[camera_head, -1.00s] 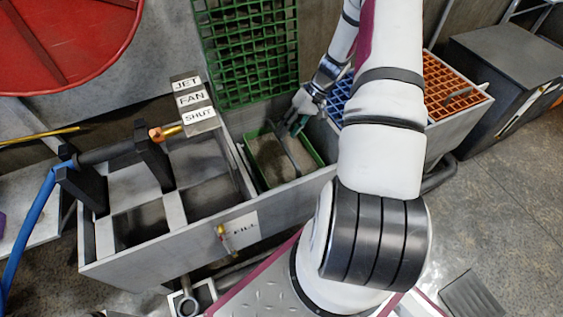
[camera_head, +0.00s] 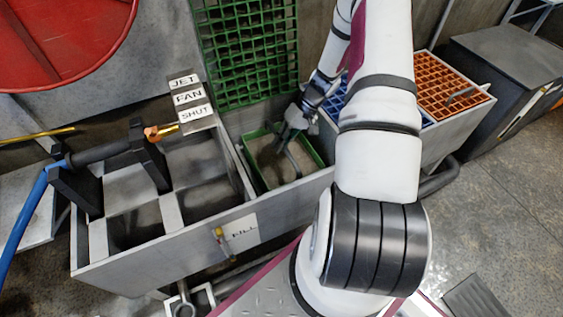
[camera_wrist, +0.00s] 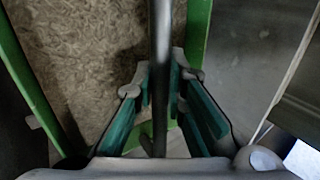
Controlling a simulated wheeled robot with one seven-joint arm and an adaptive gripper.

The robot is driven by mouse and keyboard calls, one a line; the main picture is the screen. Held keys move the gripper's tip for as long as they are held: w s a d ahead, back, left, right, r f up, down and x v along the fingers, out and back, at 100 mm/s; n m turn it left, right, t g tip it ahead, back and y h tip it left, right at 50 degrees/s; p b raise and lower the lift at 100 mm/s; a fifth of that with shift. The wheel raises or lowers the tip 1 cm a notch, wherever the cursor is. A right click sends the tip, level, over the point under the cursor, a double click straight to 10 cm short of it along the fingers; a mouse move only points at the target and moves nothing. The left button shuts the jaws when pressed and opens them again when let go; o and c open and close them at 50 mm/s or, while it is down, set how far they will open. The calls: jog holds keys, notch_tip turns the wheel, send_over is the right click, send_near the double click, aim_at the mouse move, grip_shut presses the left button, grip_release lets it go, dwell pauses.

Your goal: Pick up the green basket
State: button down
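The green basket (camera_head: 316,156) sits in the right part of the grey trough, with pale brown granular material in it. Its dark handle (camera_head: 294,160) arches up over the basket. My gripper (camera_head: 290,130) is over the back of the basket at the handle. In the wrist view, the handle (camera_wrist: 160,60) runs between the two teal-padded fingers of my gripper (camera_wrist: 161,85). The pads stand close on both sides of the handle; whether they press on it is not clear. The basket's green rim (camera_wrist: 30,85) also shows in the wrist view.
A green grid (camera_head: 247,50) stands upright behind the basket. The trough (camera_head: 150,265) has open compartments to the left, with labelled plates (camera_head: 190,98) above. A box with an orange grid (camera_head: 450,90) is at the right.

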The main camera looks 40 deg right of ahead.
notch_tip(320, 180, up, 27)
jog(key=p, duration=1.4)
dwell(0.6)
jog(key=shift+s+r+p, duration=0.1)
jog(key=shift+p, duration=0.4)
